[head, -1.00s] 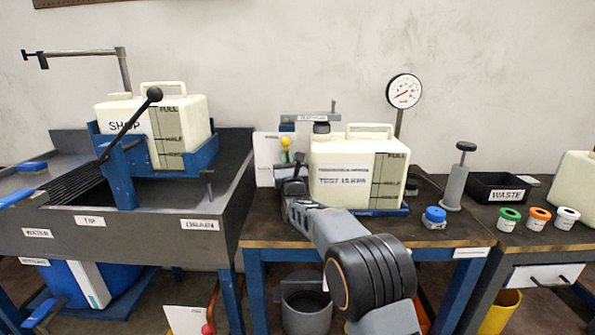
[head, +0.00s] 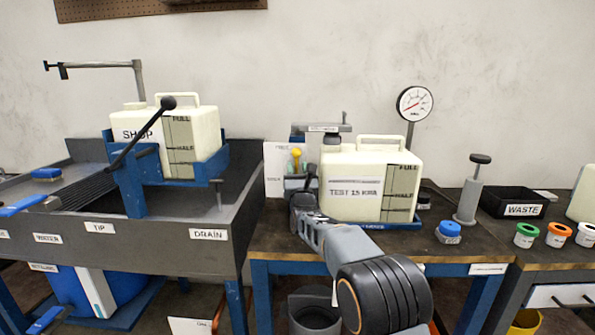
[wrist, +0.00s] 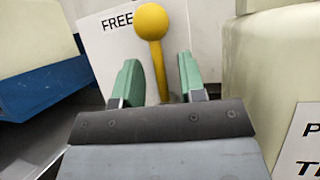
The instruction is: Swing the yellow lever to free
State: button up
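The yellow lever (wrist: 152,25) has a round ball knob on a thin yellow stem. In the wrist view it stands nearly upright, leaning slightly left, in front of a white card marked FREE (wrist: 112,40) at its upper left. My gripper (wrist: 157,75) is open, with its green-padded fingers on either side of the stem below the knob. Gaps show between the stem and both fingers. In the head view the lever knob (head: 296,153) shows just above my gripper (head: 300,178). The lever's base is hidden behind my gripper.
A cream tank marked TEST (head: 345,185) stands close to the right of my gripper. The sink bench (head: 225,215) and the SHOP tank (head: 190,140) are on the left. A pressure gauge (head: 414,103) and grey hand pump (head: 470,190) stand further right.

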jog(key=shift+s, duration=0.1)
jog(key=b+v, duration=0.3)
jog(key=v, duration=1)
jog(key=shift+s+f, duration=0.2)
jog(key=shift+s, duration=0.1)
jog(key=s+d+r+n+g+p, duration=0.6)
jog(key=s+r+n+g+p, duration=0.4)
jog(key=n+p, duration=0.85)
jog(key=s+d+r+n+g+h+p, duration=0.1)
jog(key=s+d+n+g+p, duration=0.1)
jog(key=s+n+g+p, duration=0.3)
jog(key=s+d+r+n+g+h+p, duration=0.1)
jog(key=s+n+g+p, duration=0.4)
jog(key=s+n, duration=0.7)
jog(key=s+d+r+p, duration=0.1)
jog(key=s+d+p, duration=0.1)
jog(key=s, duration=0.2)
jog(key=shift+d+r, duration=0.15)
jog(key=shift+r, duration=0.05)
jog(key=shift+o, duration=0.5)
jog(key=shift+w, duration=0.1)
